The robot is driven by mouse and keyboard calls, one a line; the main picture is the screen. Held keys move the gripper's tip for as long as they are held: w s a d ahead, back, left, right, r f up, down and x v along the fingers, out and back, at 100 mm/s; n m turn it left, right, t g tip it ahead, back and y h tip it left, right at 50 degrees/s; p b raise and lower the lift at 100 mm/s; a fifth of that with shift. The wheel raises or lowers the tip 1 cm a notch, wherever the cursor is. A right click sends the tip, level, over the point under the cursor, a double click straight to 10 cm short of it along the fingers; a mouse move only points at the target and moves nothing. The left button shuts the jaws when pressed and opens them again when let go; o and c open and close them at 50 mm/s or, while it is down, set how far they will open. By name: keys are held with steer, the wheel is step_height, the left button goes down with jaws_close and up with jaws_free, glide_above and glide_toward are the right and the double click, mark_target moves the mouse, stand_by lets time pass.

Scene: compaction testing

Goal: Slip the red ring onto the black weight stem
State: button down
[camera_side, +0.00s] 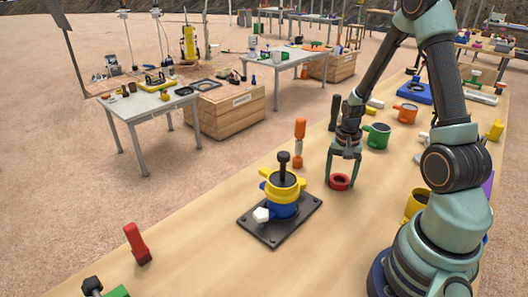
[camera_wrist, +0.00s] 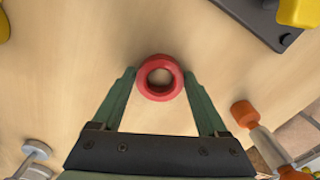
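The red ring (camera_side: 339,182) is at the bench top, between the fingertips of my gripper (camera_side: 342,186) in the side view. In the wrist view the ring (camera_wrist: 160,61) sits between the ends of the two green fingers (camera_wrist: 160,78), with its hole facing the camera. The fingers are spread about the ring, with a narrow gap showing beside it. The black weight stem (camera_side: 284,159) stands upright in the yellow and blue mould (camera_side: 283,197), left of my gripper. The mould stands on a black base plate (camera_side: 270,233).
An orange-handled tool (camera_side: 299,130) stands behind the mould. Green (camera_side: 376,136), orange (camera_side: 405,113) and yellow (camera_side: 416,203) cups stand to the right. A red-handled object (camera_side: 137,243) is at the front left. Bare bench lies between the mould and ring.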

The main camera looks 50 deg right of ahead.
steer(key=shift+r, duration=0.15)
step_height(320, 180, up, 19)
step_height(320, 180, up, 7)
steer(key=n, duration=0.6)
glide_above(284, 155)
steer(key=shift+f, duration=0.2)
steer(key=shift+f, duration=2.8)
steer(key=shift+f, duration=0.8)
